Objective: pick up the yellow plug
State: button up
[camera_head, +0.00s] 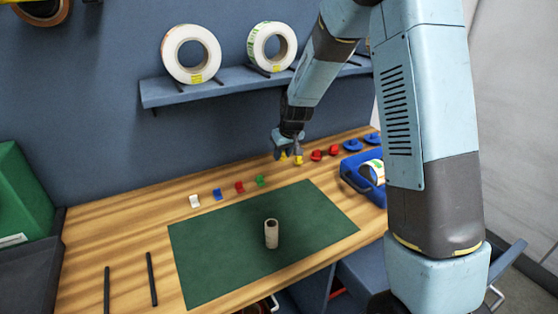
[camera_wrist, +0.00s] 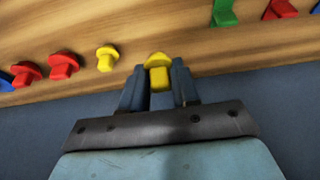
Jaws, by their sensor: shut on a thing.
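A yellow plug (camera_wrist: 159,76) with a wide flange and a squarish stem sits between the two fingers of my gripper (camera_wrist: 158,84) in the wrist view. The fingers are shut on it. In the head view my gripper (camera_head: 284,150) is low over the back of the wooden table, with the held yellow plug (camera_head: 283,157) partly showing below it. Whether the plug touches the table is unclear. A second yellow plug (camera_head: 298,161) stands on the table just to the right, and it also shows apart from the fingers in the wrist view (camera_wrist: 106,58).
Red plugs (camera_head: 316,155) and blue plugs (camera_head: 351,145) stand to the right. A green clip (camera_head: 260,181) and other coloured clips are to the left. A blue tray (camera_head: 352,180) holds a roll. A small roll (camera_head: 271,235) stands on the green mat (camera_head: 205,255). A shelf (camera_head: 160,97) is above.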

aim_at(282, 157)
jog(key=s+r, duration=0.1)
jog(key=r, duration=0.1)
jog(key=s+r, duration=0.1)
jog(key=shift+s+d+r, duration=0.15)
jog(key=shift+s+d, duration=0.1)
jog(key=shift+s, duration=0.1)
jog(key=s+d+r, duration=0.1)
jog(key=s+r, duration=0.3)
jog(key=s, duration=0.5)
jog(key=shift+d, duration=0.3)
